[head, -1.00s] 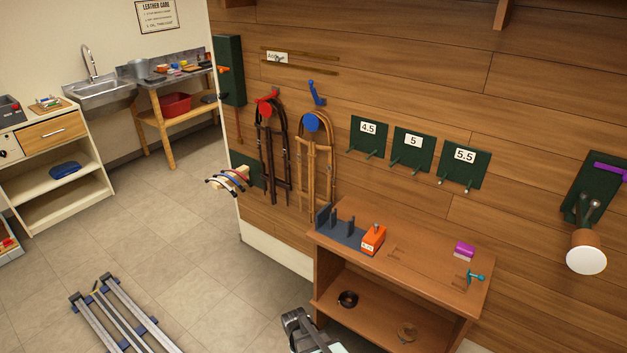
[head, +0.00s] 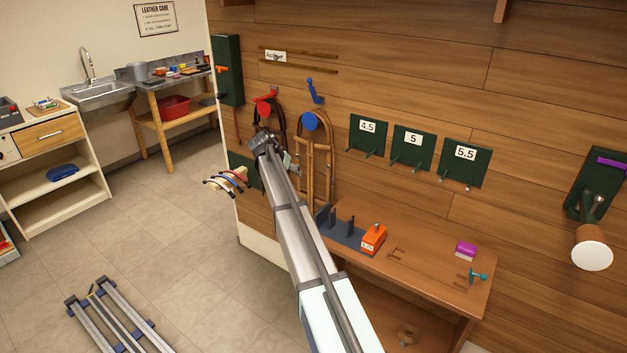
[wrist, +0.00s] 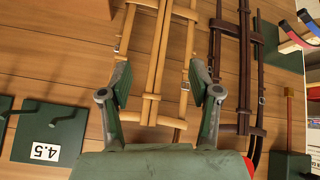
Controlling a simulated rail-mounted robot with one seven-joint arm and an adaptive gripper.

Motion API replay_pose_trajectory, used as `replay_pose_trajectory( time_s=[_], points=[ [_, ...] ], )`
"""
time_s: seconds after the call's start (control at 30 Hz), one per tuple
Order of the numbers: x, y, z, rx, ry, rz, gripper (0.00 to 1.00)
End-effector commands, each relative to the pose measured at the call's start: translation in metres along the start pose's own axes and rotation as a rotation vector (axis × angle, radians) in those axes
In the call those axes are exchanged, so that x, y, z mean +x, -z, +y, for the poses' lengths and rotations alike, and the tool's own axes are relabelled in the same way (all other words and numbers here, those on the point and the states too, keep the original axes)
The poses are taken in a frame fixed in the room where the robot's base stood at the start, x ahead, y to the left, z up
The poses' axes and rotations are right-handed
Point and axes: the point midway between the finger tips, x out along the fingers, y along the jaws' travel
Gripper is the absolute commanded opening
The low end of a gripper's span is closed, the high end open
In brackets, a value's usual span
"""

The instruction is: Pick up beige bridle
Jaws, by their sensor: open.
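The beige bridle (head: 329,160) hangs on the wooden wall from a round blue holder (head: 310,121). In the wrist view the beige bridle (wrist: 152,75) fills the space seen between the two fingers of my gripper (wrist: 158,78), with its straps running up and down. My gripper is open and nothing is held. I cannot tell how far the fingertips are from the straps. In the head view my arm reaches up in front of the wall, and my gripper's fingers are hard to make out there.
A dark brown bridle (wrist: 244,70) hangs close beside the beige one, from a red holder (head: 263,107). Green panels with pegs, one marked 4.5 (head: 367,135), are on the wall. A wooden bench (head: 440,275) stands below. A rack with curved bands (head: 226,181) sticks out at left.

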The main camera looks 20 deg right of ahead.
Motion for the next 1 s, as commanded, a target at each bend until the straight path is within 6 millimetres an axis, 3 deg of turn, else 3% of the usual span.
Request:
replay_pose_trajectory(
  time_s=[0.03,0.07,0.1,0.17,0.43,0.8,1.0],
  points=[
    [-0.011,0.038,-0.006,0.066,-0.012,0.039,0.62],
    [-0.018,0.055,-0.005,0.111,-0.022,0.06,0.62],
    [-0.024,0.069,-0.004,0.164,-0.032,0.082,0.62],
    [-0.027,0.078,-0.002,0.223,-0.043,0.101,0.62],
    [-0.014,0.085,0.003,0.306,-0.054,0.115,0.62],
    [0.057,0.093,0.008,0.304,-0.054,0.113,0.62],
    [0.085,0.094,0.009,0.303,-0.052,0.114,0.62]
  ],
)
